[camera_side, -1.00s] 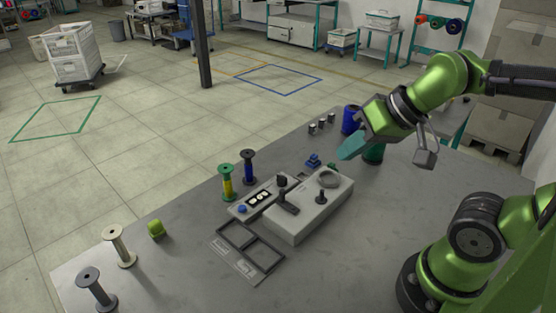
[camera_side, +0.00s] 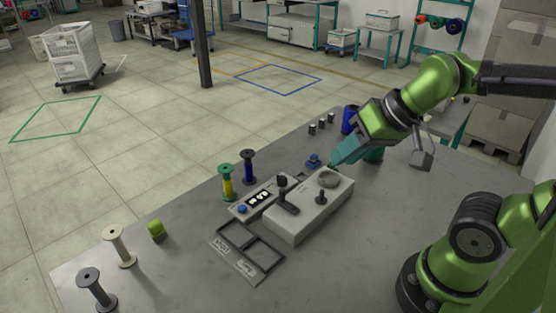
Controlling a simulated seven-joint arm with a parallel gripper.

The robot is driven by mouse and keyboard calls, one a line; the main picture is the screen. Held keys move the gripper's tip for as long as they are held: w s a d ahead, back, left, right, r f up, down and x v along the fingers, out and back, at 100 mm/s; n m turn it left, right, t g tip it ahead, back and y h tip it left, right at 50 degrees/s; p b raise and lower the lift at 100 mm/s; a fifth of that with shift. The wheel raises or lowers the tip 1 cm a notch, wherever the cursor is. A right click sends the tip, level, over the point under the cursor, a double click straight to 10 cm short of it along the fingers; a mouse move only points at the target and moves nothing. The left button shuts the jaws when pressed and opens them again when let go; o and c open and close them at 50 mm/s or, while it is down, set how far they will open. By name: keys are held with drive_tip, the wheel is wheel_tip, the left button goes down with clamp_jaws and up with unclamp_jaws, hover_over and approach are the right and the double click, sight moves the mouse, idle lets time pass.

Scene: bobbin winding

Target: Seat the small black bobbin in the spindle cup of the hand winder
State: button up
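The hand winder (camera_side: 300,219) is a light grey box on the table. A round ring-shaped cup (camera_side: 328,179) is on its top at the back right, with a short dark post (camera_side: 320,197) in front and a dark crank with a knob (camera_side: 283,184) to the left. My gripper (camera_side: 333,163) points down-left, its teal fingertips just behind the ring cup. I cannot tell whether the fingers are apart or hold anything. Several small dark-and-silver cylinders (camera_side: 312,129), perhaps bobbins, stand at the table's back edge. I cannot single out the small black bobbin.
A small blue part (camera_side: 313,161) lies left of my fingertips. A blue spool (camera_side: 348,120) and a green one (camera_side: 374,154) stand near my gripper. Other spools (camera_side: 227,182) stand along the left edge.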

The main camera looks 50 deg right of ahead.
drive_tip(key=o, duration=0.7)
drive_tip(key=w+m+g, duration=0.1)
drive_tip(key=w, duration=0.2)
drive_tip(key=w+d+m, duration=0.1)
drive_tip(key=w, duration=0.2)
drive_tip(key=w+f+g, duration=0.1)
drive_tip(key=w, duration=0.2)
drive_tip(key=shift+w+d+m+g, duration=0.15)
drive_tip(key=shift+w+m+g, duration=0.15)
drive_tip(key=shift+w+m, duration=0.1)
drive_tip(key=shift+c, duration=0.2)
drive_tip(key=m+g+h, duration=0.2)
drive_tip(key=m+g, duration=0.2)
drive_tip(key=m, duration=1.4)
hover_over(247, 153)
drive_tip(key=d, duration=0.1)
drive_tip(key=f, duration=0.8)
drive_tip(key=shift+s+f, duration=0.2)
drive_tip(key=shift+f, duration=0.1)
drive_tip(key=m, duration=0.1)
drive_tip(key=r+m, duration=0.2)
drive_tip(key=shift+w+a+r+m, duration=0.1)
drive_tip(key=shift+w+a+m, duration=0.2)
drive_tip(key=shift+w+a, duration=0.1)
drive_tip(key=shift+s+m, duration=0.2)
drive_tip(key=shift+m, duration=0.6)
drive_tip(key=shift+f, duration=3.7)
